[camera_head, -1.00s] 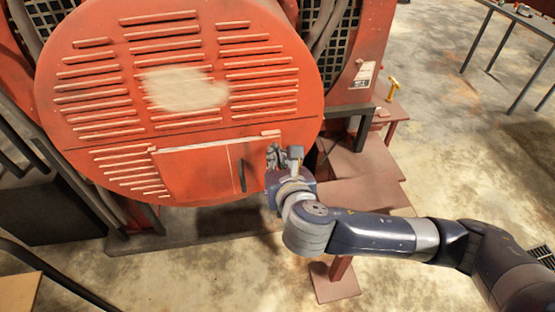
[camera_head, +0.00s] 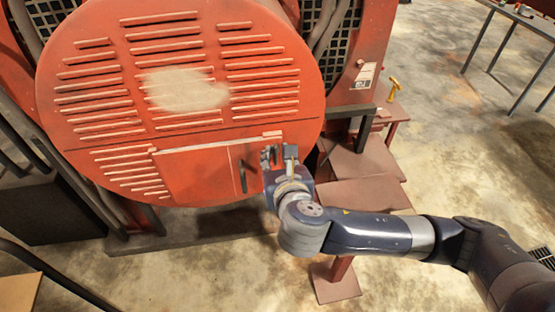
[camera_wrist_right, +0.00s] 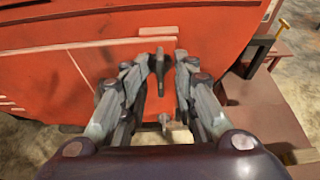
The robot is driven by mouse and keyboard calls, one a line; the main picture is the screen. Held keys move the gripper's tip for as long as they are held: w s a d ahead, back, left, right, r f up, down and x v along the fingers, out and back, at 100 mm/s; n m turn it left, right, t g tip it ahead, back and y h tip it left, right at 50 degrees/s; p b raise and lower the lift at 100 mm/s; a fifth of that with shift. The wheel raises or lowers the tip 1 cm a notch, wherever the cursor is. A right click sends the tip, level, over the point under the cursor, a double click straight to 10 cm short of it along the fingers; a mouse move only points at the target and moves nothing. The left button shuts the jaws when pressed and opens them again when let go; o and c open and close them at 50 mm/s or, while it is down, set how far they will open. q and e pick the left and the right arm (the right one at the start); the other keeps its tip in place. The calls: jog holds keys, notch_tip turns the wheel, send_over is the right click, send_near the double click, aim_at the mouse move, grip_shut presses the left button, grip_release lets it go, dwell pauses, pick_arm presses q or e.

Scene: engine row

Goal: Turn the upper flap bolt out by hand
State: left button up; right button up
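The red flap (camera_head: 195,172) sits low on the round red cover, its right end partly behind my right gripper (camera_head: 279,153). In the right wrist view, the right gripper's (camera_wrist_right: 163,62) two fingers are apart, pointing at the cover. A dark upright piece (camera_wrist_right: 160,72) shows between the fingertips, with a gap on each side. It looks like the upper flap bolt, but I cannot be sure. A smaller grey knob (camera_wrist_right: 165,120) shows lower between the fingers, perhaps another bolt. In the head view the gripper hides this spot. My left gripper is not in view.
A dark handle (camera_head: 242,176) stands out from the flap, left of the gripper. The louvred round cover (camera_head: 190,60) fills the upper left. A reddish stepped stand (camera_head: 365,190) is close on the right, with a yellow tool (camera_head: 394,88) behind it. Open floor lies farther right.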

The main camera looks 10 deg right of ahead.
jog(key=shift+w+f, duration=0.1)
jog(key=shift+f, duration=0.05)
jog(key=shift+s, duration=0.2)
jog(key=v, duration=0.7)
dwell(0.4)
